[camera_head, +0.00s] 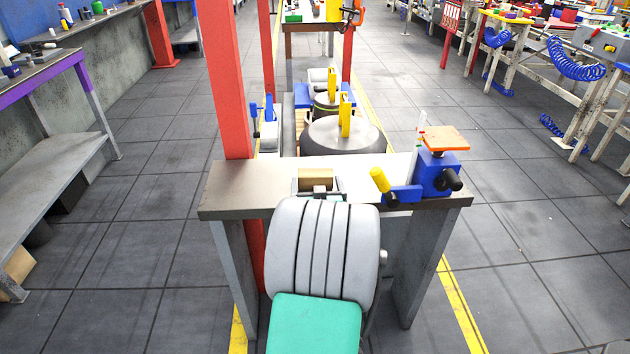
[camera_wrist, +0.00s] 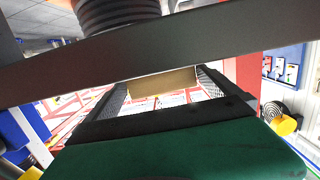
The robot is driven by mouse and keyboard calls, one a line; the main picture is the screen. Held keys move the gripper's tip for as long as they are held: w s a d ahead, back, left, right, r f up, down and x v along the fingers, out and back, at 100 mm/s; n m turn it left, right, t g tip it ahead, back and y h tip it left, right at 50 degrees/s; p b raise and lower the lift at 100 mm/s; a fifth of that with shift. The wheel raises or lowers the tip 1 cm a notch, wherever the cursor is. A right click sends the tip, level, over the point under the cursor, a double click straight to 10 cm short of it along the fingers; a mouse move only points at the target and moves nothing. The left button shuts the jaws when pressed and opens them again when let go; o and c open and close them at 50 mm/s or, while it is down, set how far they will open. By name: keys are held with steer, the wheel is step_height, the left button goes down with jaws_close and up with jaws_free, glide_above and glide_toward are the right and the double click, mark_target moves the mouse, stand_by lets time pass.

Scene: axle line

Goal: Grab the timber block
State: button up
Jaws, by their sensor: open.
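The timber block (camera_head: 315,180) is a small tan block on the brown bench top (camera_head: 250,185), near its front edge. My gripper (camera_head: 321,190) is just in front of it at the bench edge, partly hidden behind my own grey arm. In the wrist view, the pale face of the block (camera_wrist: 163,83) shows between the two dark, textured fingers of my gripper (camera_wrist: 164,79). Whether the fingertips reach alongside the block is hard to tell.
A blue vise-like device (camera_head: 437,175) with a yellow handle and orange top stands at the bench's right end. A red post (camera_head: 227,80) rises behind the left side. Dark round parts (camera_head: 340,133) stand behind the bench. The floor on both sides is open.

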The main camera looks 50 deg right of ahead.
mark_target(315, 172)
steer(key=x, duration=0.6)
steer(key=shift+w+r, duration=0.15)
steer(key=shift+c, duration=0.2)
steer(key=c, duration=1.1)
